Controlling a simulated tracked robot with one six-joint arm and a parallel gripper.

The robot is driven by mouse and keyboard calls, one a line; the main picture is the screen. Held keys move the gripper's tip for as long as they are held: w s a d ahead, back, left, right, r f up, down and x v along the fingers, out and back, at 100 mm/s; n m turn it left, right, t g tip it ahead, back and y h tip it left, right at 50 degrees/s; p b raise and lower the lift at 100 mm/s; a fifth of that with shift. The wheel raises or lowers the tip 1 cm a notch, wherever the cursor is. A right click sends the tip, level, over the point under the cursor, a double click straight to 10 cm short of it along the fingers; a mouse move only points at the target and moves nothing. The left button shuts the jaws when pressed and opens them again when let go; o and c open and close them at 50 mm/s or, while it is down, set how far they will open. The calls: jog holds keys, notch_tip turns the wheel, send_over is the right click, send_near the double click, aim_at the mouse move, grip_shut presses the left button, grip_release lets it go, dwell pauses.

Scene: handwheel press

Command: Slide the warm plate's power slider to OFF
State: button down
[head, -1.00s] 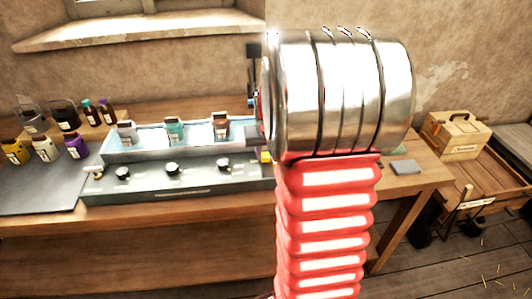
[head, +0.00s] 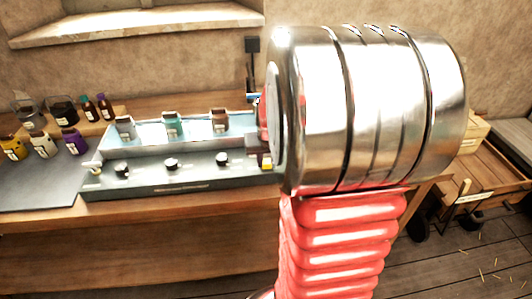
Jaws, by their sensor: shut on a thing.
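The warm plate (head: 140,187) is a long grey console on the wooden table, with a sloped front panel. Three dark round knobs with pale caps sit along the panel. A small yellow piece (head: 266,166), which looks like the power slider's handle, shows at the panel's right end. My gripper (head: 258,156) is small and partly hidden behind my silver arm link. Its dark jaws are at the yellow piece and shut on it. The slider's track and its markings cannot be made out.
Three labelled jars (head: 172,125) stand in the pale blue trough behind the panel. Several bottles and jars (head: 76,143) stand at the left, near a dark mat (head: 35,185). A dark upright post (head: 251,65) rises behind the console. My arm blocks the table's right side.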

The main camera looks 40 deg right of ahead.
jog(key=shift+s+a, duration=0.1)
jog(key=shift+s, duration=0.1)
jog(key=c, duration=1.5)
grip_release()
jog(key=shift+r, duration=0.15)
jog(key=v, duration=1.3)
jog(key=shift+s+a+r, duration=0.15)
jog(key=shift+s, duration=0.1)
